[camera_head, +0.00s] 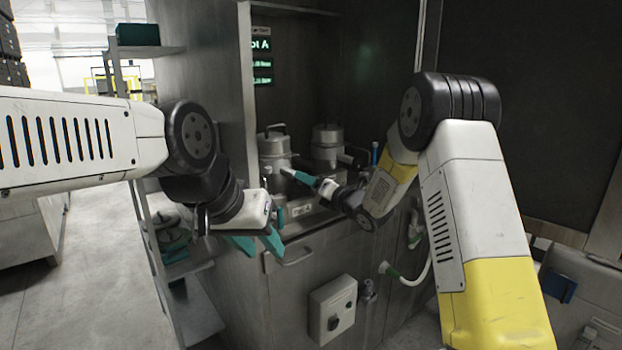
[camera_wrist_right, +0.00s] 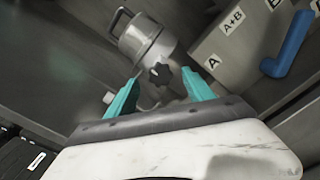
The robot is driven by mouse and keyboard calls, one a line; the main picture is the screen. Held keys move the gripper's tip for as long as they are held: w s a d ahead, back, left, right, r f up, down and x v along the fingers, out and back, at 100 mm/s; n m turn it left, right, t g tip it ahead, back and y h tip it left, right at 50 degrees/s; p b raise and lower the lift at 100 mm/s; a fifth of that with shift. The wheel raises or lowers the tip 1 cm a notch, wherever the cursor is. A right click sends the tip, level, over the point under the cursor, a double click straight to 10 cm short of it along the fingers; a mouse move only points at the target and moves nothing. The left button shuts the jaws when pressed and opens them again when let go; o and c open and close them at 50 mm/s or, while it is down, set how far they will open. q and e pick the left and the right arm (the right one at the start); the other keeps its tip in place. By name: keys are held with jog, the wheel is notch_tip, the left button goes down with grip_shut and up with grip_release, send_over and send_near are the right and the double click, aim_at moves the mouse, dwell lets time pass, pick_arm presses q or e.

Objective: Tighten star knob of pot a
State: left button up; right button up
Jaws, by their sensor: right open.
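Pot A (camera_head: 275,146), a grey metal pot with a top handle, stands on the bench inside the cabinet; it also shows tilted in the right wrist view (camera_wrist_right: 143,40). Its dark star knob (camera_wrist_right: 160,74) is on the pot's lower side, seen between and beyond my right gripper's teal fingers. My right gripper (camera_head: 302,179) is open in front of pot A, with its fingers (camera_wrist_right: 163,84) on either side of the knob in the picture; contact cannot be told. My left gripper (camera_head: 256,242) is open and empty, low in front of the cabinet.
A second metal pot (camera_head: 327,142) stands right of pot A. A blue lever (camera_wrist_right: 289,46) sits beside a panel labelled A, A+B and B. A grey switch box (camera_head: 333,310) and a hose (camera_head: 410,278) are on the cabinet front. A shelf rack (camera_head: 190,300) stands left.

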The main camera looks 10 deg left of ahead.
aim_at(301, 184)
jog(key=x, duration=0.5)
grip_shut()
